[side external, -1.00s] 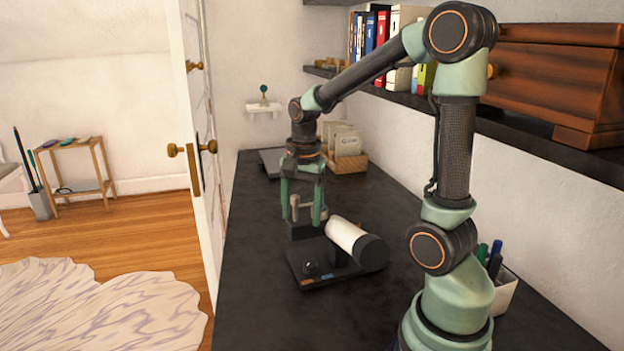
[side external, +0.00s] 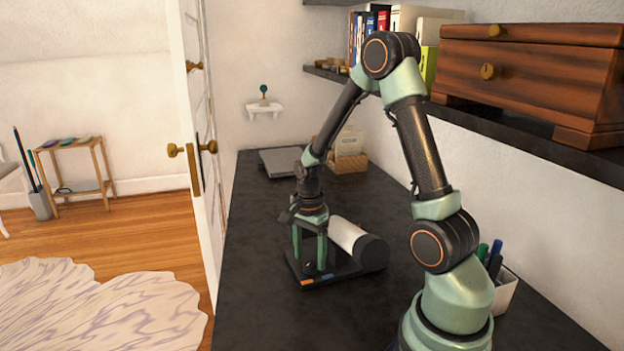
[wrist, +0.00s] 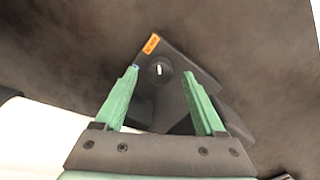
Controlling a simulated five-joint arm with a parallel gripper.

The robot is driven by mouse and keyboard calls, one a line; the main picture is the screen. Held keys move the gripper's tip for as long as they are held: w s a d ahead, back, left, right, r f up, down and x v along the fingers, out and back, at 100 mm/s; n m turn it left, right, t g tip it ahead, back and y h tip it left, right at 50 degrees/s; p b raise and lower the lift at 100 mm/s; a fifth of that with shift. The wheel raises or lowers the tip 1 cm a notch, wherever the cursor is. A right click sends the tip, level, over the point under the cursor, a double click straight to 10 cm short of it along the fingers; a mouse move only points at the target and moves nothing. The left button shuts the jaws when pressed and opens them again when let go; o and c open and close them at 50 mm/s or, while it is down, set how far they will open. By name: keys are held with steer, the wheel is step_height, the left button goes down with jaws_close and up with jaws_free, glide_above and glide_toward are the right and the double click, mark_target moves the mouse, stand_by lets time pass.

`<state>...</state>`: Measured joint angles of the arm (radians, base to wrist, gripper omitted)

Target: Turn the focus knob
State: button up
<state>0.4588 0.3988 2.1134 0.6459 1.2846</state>
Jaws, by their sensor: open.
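A dark device with a flat black base (side external: 340,272) and a white cylinder with a black end (side external: 347,235) sits on the dark counter. In the wrist view, a round black knob (wrist: 158,78) with a white mark stands out on the dark plate (wrist: 172,100), near an orange label. My gripper (side external: 310,264) points down over the front of the base. Its two green fingers are spread and empty. In the wrist view the knob appears between the fingertips (wrist: 160,71). I cannot tell whether either finger touches it. My gripper partly hides the device's back in the side view.
A white pen holder (side external: 506,290) stands by my base on the right. A grey flat object (side external: 280,162) and a wooden holder with packets (side external: 349,162) are farther back. A shelf with a wooden chest (side external: 540,75) overhangs the right side. The counter's left side is clear.

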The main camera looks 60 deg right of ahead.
steer(key=shift+f, duration=0.75)
steer(key=shift+c, duration=0.4)
jaws_close()
